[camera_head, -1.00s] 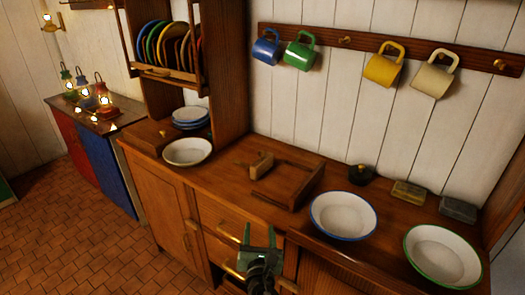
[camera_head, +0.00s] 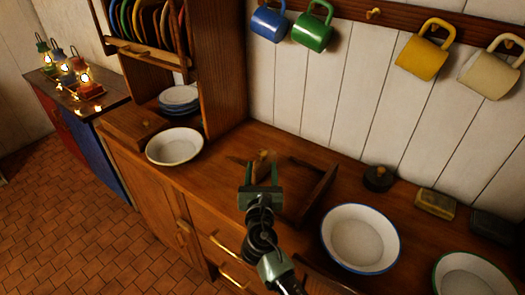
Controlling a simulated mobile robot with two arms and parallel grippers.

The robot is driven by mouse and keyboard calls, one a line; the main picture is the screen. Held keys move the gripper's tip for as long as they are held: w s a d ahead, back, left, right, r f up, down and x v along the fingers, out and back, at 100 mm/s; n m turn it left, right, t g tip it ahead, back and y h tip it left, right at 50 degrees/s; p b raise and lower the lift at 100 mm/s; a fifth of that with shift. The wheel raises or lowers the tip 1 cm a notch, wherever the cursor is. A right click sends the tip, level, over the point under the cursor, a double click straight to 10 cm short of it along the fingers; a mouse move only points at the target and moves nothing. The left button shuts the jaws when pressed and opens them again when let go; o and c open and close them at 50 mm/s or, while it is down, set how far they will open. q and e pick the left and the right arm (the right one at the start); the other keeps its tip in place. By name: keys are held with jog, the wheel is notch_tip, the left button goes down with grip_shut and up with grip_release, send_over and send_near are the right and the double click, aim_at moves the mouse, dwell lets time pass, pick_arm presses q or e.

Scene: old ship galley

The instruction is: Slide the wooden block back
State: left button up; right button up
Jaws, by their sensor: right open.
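The small wooden block (camera_head: 264,157) sits on the wooden counter beside a dark wooden frame (camera_head: 318,195). My right gripper (camera_head: 262,172) is open, its two green fingers pointing toward the block. In the picture the block shows between and beyond the fingertips, and the gripper hides its lower part. I cannot tell whether the fingers touch it. My left gripper is not in view.
A white bowl (camera_head: 174,146) stands left on the counter, and a blue-rimmed bowl (camera_head: 360,238) to the right. A dark lidded pot (camera_head: 378,178) and a yellowish brick-like piece (camera_head: 435,204) stand near the wall. Mugs hang above.

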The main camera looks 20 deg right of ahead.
aim_at(262, 157)
jog(key=x, duration=0.2)
jog(key=shift+w+d+r, duration=0.15)
jog(key=shift+w+r, duration=0.05)
jog(key=shift+w, duration=0.05)
jog(key=shift+f+x, duration=0.2)
jog(key=shift+x, duration=1.05)
jog(key=shift+w+d, duration=0.1)
jog(key=shift+w, duration=0.2)
grip_shut()
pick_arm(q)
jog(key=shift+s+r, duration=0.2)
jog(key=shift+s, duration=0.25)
